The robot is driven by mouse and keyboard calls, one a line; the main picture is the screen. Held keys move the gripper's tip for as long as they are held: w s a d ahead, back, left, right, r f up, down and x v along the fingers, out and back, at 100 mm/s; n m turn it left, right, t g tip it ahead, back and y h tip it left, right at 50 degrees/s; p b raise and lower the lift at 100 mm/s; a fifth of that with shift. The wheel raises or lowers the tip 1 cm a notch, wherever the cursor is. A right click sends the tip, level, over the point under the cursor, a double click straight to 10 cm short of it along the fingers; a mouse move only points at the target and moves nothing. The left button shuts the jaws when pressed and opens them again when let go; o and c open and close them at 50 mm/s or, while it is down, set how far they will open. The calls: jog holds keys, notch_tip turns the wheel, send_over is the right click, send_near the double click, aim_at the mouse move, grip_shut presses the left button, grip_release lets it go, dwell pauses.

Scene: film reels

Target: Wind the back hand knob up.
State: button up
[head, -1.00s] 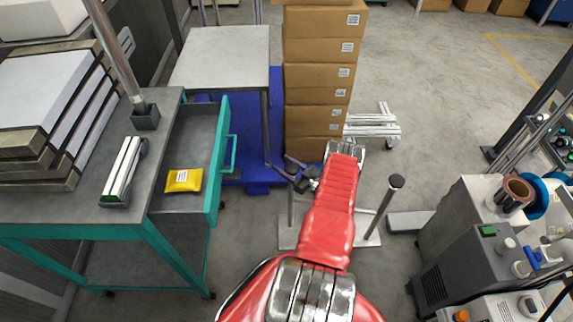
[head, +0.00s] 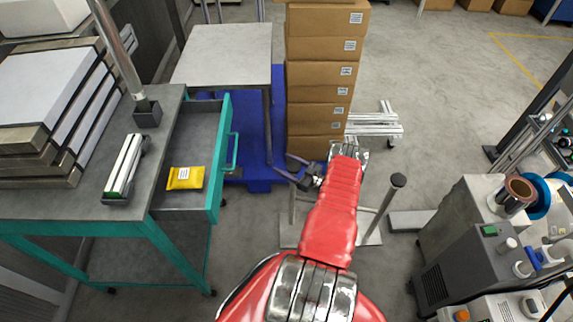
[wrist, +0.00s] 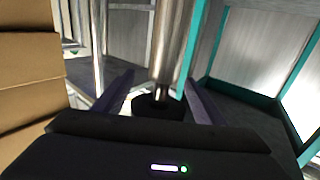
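My gripper (head: 282,165) is out beyond my red arm, in front of the blue pallet and the carton stack. Its two dark fingers are apart and nothing is between them. In the wrist view my gripper (wrist: 160,80) also shows spread fingers, with a metal post and its dark base beyond them. At the right, a grey machine box carries a pale round knob (head: 507,245) and another pale round knob (head: 521,269). I cannot tell whether either is the back hand knob. My gripper is far to the left of both.
A stack of cartons (head: 319,75) stands behind my gripper. An open drawer (head: 213,165) with a yellow packet (head: 186,178) juts out at the left. A post with a black top (head: 398,180) stands right of my arm.

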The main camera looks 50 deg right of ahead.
jog(key=shift+o, duration=0.4)
jog(key=shift+r, duration=0.25)
notch_tip(320, 180, up, 10)
jog(key=shift+f, duration=0.25)
dwell(0.5)
